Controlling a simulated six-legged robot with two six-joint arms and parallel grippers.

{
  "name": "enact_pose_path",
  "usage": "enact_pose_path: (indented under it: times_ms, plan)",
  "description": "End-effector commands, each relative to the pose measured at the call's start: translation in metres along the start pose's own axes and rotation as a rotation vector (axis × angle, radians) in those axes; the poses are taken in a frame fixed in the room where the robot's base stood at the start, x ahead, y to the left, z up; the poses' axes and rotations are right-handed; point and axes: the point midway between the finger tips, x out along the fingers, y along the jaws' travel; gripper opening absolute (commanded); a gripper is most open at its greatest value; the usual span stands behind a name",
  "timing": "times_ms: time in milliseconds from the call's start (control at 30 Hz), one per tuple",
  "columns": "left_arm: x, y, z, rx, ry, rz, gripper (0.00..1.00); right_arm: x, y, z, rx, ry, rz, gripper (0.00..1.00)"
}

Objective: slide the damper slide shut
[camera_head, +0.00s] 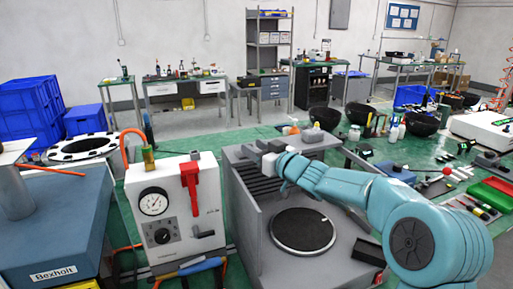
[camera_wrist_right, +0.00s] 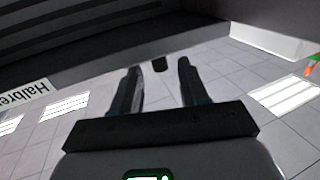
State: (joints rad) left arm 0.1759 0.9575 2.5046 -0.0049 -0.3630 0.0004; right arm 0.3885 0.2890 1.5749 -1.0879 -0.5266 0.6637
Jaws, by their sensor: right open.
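My right arm reaches in from the right over a grey, slatted housing (camera_head: 245,228). Its gripper (camera_head: 262,160) is at the upper part of the housing, above the dark slats. In the right wrist view the two dark fingers (camera_wrist_right: 157,85) stand apart, with nothing held between them. A small dark knob-like piece (camera_wrist_right: 160,63) shows just beyond and between the fingertips. It may be the damper slide's handle, but I cannot tell for sure. I cannot make out how far the slide is open. My left gripper is not in view.
A white box with a gauge and red lever (camera_head: 193,185) stands left of the housing. A black round disc (camera_head: 303,230) lies on the housing's lower floor. A blue box (camera_head: 60,225) stands at far left.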

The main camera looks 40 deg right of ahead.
Motion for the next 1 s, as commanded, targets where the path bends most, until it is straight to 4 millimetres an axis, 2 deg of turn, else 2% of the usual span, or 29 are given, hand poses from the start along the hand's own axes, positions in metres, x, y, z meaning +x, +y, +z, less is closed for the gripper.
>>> enact_pose_path:
  times_ms: [167,200,267,300,333,467,567,800,1000]
  plan:
    - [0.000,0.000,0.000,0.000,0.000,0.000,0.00,0.000,0.000,0.000,0.000,0.000,-0.001,0.44]
    - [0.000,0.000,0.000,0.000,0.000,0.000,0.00,0.000,0.000,0.000,0.000,0.000,-0.001,0.37]
    - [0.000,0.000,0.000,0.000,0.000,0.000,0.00,0.000,0.000,0.000,0.000,0.000,-0.001,0.18]
    - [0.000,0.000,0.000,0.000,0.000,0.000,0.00,0.000,0.000,0.000,0.000,0.000,-0.001,0.05]
    - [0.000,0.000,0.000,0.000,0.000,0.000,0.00,0.000,0.000,0.000,0.000,0.000,-0.001,0.00]
    - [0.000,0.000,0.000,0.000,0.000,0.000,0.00,0.000,0.000,0.000,0.000,0.000,-0.001,0.00]
    - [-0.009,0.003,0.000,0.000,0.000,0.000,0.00,-0.002,0.006,-0.004,-0.001,-0.001,0.001,0.00]
    - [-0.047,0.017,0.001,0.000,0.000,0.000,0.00,-0.015,0.046,-0.006,0.000,-0.003,0.004,0.00]
    - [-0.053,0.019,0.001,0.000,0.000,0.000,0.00,-0.021,0.062,-0.001,0.000,-0.001,0.002,0.00]
